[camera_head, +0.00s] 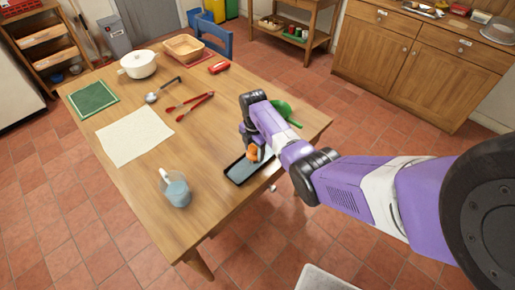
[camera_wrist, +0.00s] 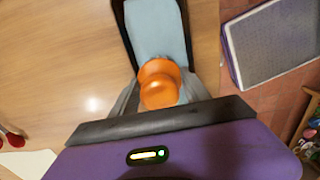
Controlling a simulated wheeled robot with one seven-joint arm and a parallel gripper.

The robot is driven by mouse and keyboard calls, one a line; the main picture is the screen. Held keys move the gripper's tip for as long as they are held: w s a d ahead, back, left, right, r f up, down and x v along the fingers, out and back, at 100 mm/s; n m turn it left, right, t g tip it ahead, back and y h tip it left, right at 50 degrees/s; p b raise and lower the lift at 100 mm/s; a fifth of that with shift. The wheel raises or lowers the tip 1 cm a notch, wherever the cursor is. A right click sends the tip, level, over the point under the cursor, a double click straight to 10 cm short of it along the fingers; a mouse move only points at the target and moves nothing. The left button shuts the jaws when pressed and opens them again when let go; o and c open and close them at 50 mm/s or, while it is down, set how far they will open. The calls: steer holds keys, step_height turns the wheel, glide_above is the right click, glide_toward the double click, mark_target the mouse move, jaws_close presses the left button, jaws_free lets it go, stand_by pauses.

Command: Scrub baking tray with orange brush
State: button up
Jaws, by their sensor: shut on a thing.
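The baking tray (camera_head: 238,174) is a long dark-rimmed tray with a grey-blue inside, lying near the table's right front edge. It also fills the top middle of the wrist view (camera_wrist: 150,30). The orange brush (camera_head: 253,153) is at the tray, and its rounded orange handle shows in the wrist view (camera_wrist: 160,80). My gripper (camera_head: 254,147) is over the tray and shut on the brush. The bristles are hidden, so I cannot tell whether they touch the tray. Part of the tray is hidden by my arm.
A glass jug (camera_head: 175,188) stands left of the tray. A pale cloth (camera_head: 135,135), red tongs (camera_head: 190,106), a ladle (camera_head: 160,91) and a white pot (camera_head: 138,64) lie farther away. A green object (camera_head: 284,110) is partly behind my arm. Bare table separates the tray and tongs.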

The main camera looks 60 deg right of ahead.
steer(key=shift+w+a+f, duration=0.1)
steer(key=shift+w+a, duration=0.1)
steer(key=shift+a, duration=0.25)
steer(key=shift+w+a, duration=0.15)
steer(key=shift+a, duration=0.3)
steer(key=shift+w+a+p, duration=0.25)
steer(key=shift+a+p, duration=0.15)
steer(key=shift+a, duration=0.6)
steer(key=shift+w+a+p, duration=0.3)
steer(key=shift+a+p, duration=0.15)
steer(key=shift+a, duration=0.6)
steer(key=shift+w+a+p, duration=0.25)
steer(key=shift+a+p, duration=0.15)
steer(key=shift+a, duration=0.6)
steer(key=shift+w+a, duration=0.2)
steer(key=shift+a, duration=0.3)
steer(key=shift+w+a, duration=0.15)
steer(key=shift+a, duration=0.3)
steer(key=shift+a, duration=0.15)
